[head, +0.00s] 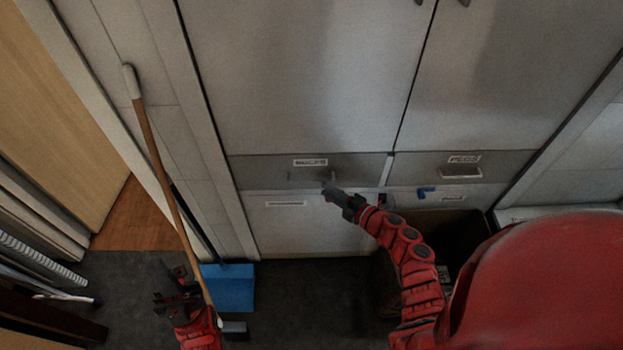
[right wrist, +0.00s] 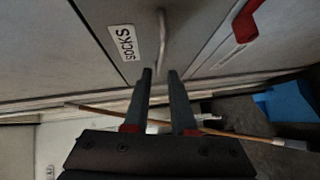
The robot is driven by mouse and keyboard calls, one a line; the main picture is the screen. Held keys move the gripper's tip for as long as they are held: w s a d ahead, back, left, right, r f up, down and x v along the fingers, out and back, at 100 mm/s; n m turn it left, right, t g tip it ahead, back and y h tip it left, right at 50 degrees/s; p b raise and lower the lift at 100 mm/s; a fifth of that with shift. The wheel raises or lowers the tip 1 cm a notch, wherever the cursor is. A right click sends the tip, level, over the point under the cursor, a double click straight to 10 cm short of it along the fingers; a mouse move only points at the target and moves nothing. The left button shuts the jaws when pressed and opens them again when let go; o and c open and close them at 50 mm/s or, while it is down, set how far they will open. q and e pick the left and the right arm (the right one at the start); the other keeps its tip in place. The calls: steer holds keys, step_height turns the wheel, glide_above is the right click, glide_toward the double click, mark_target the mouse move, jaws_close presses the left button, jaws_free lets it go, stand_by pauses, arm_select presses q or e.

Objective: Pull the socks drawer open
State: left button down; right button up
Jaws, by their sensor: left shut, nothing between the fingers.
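The socks drawer (head: 355,170) is the grey front at the upper left of the drawer row and looks shut. Its label reads SOCKS in the right wrist view (right wrist: 124,42). Its bar handle (head: 311,178) also shows in the right wrist view (right wrist: 162,45), just beyond my fingertips. My right gripper (head: 328,188) is at the handle's right end, with its fingers apart (right wrist: 160,72) and nothing seen held; I cannot tell whether they touch the handle. My left gripper (head: 160,297) is shut and low at the left, beside a broom.
The wooden-handled broom (head: 160,160) with a blue dustpan-like piece (head: 229,288) leans at the left. A second drawer (head: 478,166) is to the right. A red handle-like piece (right wrist: 246,22) shows on the lower front. A dark open bin (head: 447,238) stands behind my right arm.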

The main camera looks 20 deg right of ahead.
mark_target(312, 181)
steer(key=x, duration=0.7)
steer(key=shift+w+a+f, duration=0.1)
steer(key=shift+w+f, duration=0.05)
steer(key=shift+w, duration=0.05)
jaws_close()
stand_by(1.1)
